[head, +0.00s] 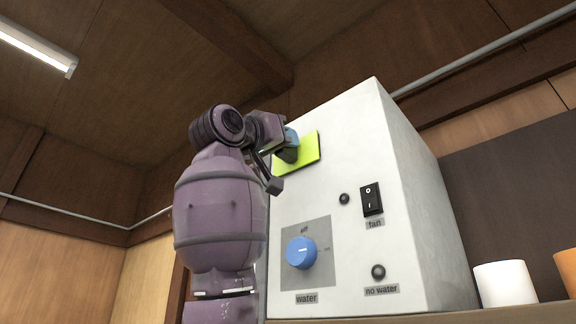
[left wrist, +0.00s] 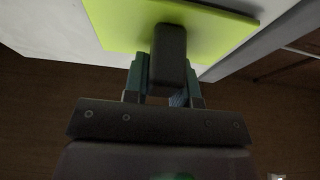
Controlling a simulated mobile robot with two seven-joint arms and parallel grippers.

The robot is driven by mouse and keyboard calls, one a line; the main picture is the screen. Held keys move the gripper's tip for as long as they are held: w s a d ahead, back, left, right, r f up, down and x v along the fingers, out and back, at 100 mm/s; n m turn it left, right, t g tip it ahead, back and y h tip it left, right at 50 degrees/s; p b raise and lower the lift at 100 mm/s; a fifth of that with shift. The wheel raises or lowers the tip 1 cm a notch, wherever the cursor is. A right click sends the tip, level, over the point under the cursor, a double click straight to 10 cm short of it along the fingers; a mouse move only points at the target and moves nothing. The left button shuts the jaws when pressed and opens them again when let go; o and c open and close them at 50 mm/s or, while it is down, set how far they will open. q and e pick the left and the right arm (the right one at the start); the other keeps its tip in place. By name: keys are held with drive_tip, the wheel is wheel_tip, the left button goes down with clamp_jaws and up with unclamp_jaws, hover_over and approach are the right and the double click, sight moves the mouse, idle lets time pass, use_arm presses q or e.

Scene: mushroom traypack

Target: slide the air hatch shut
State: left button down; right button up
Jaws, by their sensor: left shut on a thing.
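The air hatch (head: 309,150) is a yellow-green plate on the upper left of the front of a white box. It also shows at the top of the left wrist view (left wrist: 112,22), with a dark handle (left wrist: 171,48) standing out from it. My left gripper (head: 289,146) is at the plate's left part in the head view. Its blue-green fingers (left wrist: 166,80) lie on both sides of the handle and are shut on it. The arm and gripper hide the plate's left edge, and I cannot see any opening behind the plate. My right gripper is not in view.
The white box (head: 400,190) carries a blue water dial (head: 301,252), a black fan switch (head: 371,199) and a no-water lamp (head: 378,272) below and right of the hatch. A white cup (head: 505,284) and an orange cup (head: 568,270) stand to its right.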

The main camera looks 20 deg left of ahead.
use_arm(q)
drive_tip(key=shift+a+r, duration=0.1)
drive_tip(key=shift+a, duration=0.05)
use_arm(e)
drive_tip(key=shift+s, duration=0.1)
use_arm(q)
drive_tip(key=c, duration=1.2)
unclamp_jaws()
drive_tip(key=shift+o, duration=1.4)
drive_tip(key=shift+a, duration=0.2)
drive_tip(key=shift+d, duration=0.1)
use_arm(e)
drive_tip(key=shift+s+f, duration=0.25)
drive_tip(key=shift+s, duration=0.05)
use_arm(q)
drive_tip(key=b+v, duration=0.3)
drive_tip(key=v, duration=0.7)
drive_tip(key=shift+s+f, duration=0.25)
drive_tip(key=shift+s, duration=0.1)
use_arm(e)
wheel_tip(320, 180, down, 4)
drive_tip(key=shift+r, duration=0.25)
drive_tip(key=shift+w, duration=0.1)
